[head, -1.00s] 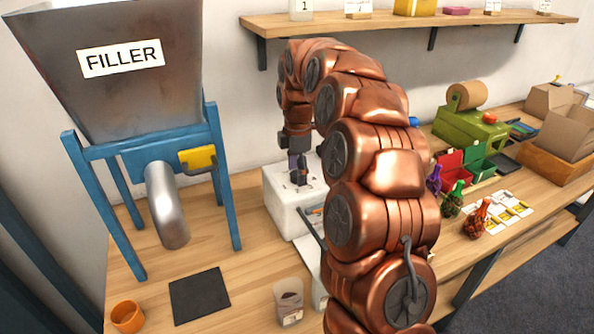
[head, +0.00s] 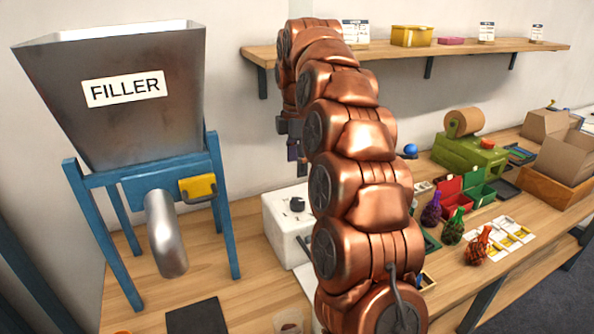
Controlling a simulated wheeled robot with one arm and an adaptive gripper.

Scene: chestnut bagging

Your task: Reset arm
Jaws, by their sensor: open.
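My copper-coloured arm rises from the bottom of the head view and curves over to the left. My gripper (head: 297,160) hangs down at its end, partly hidden behind the arm links. It is open, and I see nothing between its fingers. It is in the air above a white box-shaped machine (head: 282,242) with a black knob (head: 297,204) on top, apart from it.
A filler hopper (head: 125,90) on a blue frame stands at the left. A shelf (head: 470,50) runs along the back wall. Bagged chestnuts (head: 478,248), cards (head: 517,232), a green machine (head: 468,152) and cardboard boxes (head: 565,155) are at the right. A black mat (head: 197,317) lies in front.

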